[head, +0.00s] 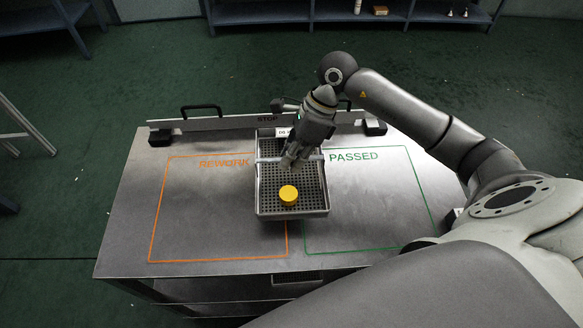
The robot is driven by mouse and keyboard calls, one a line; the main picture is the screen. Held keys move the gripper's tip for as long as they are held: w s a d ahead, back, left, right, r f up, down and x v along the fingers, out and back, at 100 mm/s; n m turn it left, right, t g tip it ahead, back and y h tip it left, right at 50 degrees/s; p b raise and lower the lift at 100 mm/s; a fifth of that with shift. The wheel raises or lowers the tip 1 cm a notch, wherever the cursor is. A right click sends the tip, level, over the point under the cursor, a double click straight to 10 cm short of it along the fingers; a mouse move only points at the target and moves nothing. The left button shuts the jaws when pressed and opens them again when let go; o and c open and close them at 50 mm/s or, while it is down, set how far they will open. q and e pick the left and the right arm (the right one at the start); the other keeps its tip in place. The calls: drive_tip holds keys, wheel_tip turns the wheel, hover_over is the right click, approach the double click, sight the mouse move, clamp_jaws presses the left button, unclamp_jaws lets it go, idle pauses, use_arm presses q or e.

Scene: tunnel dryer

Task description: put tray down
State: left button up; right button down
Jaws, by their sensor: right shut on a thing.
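The tray (265,200) is a grey perforated tray with low walls. It is over the middle of the metal table, between the REWORK outline and the PASSED outline, overlapping the right part of the orange one. A yellow round piece (288,195) lies in its front half. A pale bar crosses the tray. My right gripper (289,162) reaches down from above and is shut on the tray at this bar; the fingertips are partly hidden by the wrist. I cannot tell whether the tray touches the table. My left gripper is out of view.
The table (125,235) has clear areas inside the orange REWORK outline (152,222) and the green PASSED outline (428,210). A rail marked STOP (230,123) with a black handle runs along the back edge. Shelves (350,12) stand behind across the green floor.

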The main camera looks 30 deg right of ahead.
sight(287, 175)
drive_tip(key=shift+w+f+b, duration=0.15)
drive_tip(key=shift+f+b, duration=0.2)
drive_tip(key=shift+f, duration=0.55)
drive_tip(key=shift+w+f+b, duration=0.1)
drive_tip(key=shift+f+b, duration=0.25)
drive_tip(key=shift+f, duration=0.5)
drive_tip(key=shift+f, duration=0.1)
drive_tip(key=c, duration=1.5)
unclamp_jaws()
drive_tip(key=shift+c, duration=0.2)
drive_tip(key=shift+r, duration=0.2)
drive_tip(key=b+v, duration=0.1)
drive_tip(key=v, duration=1.1)
